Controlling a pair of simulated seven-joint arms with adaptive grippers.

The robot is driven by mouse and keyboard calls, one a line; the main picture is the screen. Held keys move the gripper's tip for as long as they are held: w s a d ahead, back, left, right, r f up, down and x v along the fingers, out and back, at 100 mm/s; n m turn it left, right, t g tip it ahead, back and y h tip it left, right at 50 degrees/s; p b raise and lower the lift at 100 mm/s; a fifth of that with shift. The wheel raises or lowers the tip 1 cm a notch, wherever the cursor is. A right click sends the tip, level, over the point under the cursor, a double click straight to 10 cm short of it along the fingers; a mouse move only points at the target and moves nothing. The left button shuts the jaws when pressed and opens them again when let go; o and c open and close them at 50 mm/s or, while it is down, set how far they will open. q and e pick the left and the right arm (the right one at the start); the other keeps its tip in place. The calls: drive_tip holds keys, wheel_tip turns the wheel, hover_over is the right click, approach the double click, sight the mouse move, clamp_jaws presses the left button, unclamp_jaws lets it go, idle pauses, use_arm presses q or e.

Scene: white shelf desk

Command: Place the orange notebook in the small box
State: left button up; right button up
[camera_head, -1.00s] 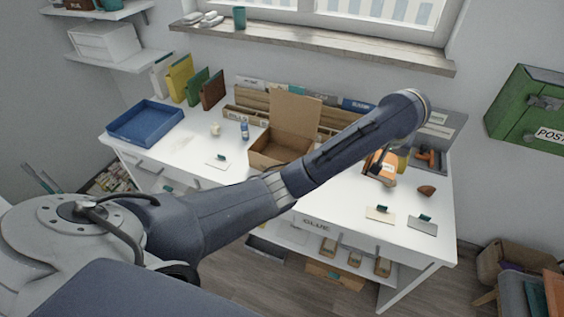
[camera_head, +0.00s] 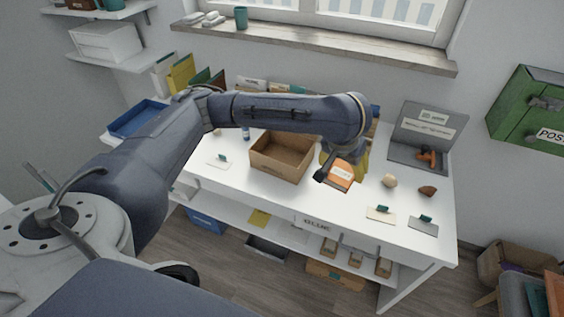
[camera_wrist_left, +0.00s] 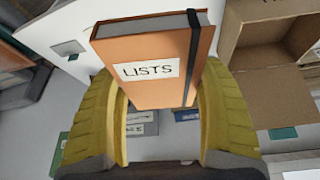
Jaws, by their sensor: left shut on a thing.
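The orange notebook (camera_head: 340,172) is held above the white desk, just right of the cardboard box, in the head view. In the left wrist view the notebook (camera_wrist_left: 152,62) shows a "LISTS" label and a dark elastic band. My left gripper (camera_head: 334,160) is shut on it, with a yellow finger pad on each side, also seen in the left wrist view (camera_wrist_left: 160,108). The small open cardboard box (camera_head: 282,168) stands on the desk left of the notebook. Its inside looks empty where visible. It also shows at the right of the left wrist view (camera_wrist_left: 266,85). My right gripper is not seen.
A blue tray (camera_head: 136,120) is at the desk's left end. A grey open case (camera_head: 418,140) stands at the back right. Small rounded objects (camera_head: 389,181) and cards (camera_head: 381,215) lie at the right. The desk in front of the box is mostly clear.

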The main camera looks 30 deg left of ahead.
use_arm(q)
drive_tip(key=a, duration=0.5)
drive_tip(key=n, duration=0.1)
hover_over(284, 160)
drive_tip(key=f, duration=1.2)
drive_tip(key=s+f, duration=0.1)
drive_tip(key=f, duration=0.6)
drive_tip(key=shift+f, duration=0.2)
drive_tip(key=o, duration=1.3)
